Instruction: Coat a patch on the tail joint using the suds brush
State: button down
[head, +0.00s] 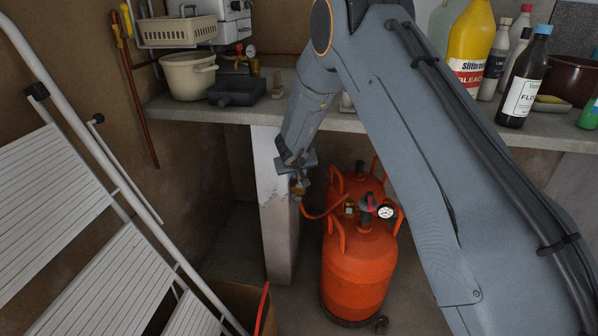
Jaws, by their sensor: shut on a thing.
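My gripper (300,178) is low in front of the pale pillar, left of the orange gas cylinder's top. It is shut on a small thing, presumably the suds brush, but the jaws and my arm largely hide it. A small brassy fitting (298,188) shows right at the jaws, at the end of an orange hose (322,213). This may be the tail joint; I cannot tell whether the held thing touches it. The hose runs right to the valve gear on the orange gas cylinder (356,268). No suds or wet patch can be made out.
A pressure gauge (386,212) stands on the cylinder among its handles. The worktop (205,112) above holds a cream pot (188,74), a dark basin (237,91) and several bottles. A stepladder (70,190) fills the left. My arm covers the right.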

jog(key=shift+s+a+f+p, duration=0.15)
jog(key=shift+s+f+p, duration=0.05)
jog(key=shift+p, duration=0.5)
jog(key=s, duration=0.3)
jog(key=shift+s+a+r, duration=0.2)
jog(key=shift+s+a, duration=0.15)
notch_tip(320, 180, up, 6)
jog(key=p, duration=0.9)
jog(key=shift+r, duration=0.2)
notch_tip(320, 180, up, 3)
jog(key=p, duration=0.4)
jog(key=shift+f, duration=0.15)
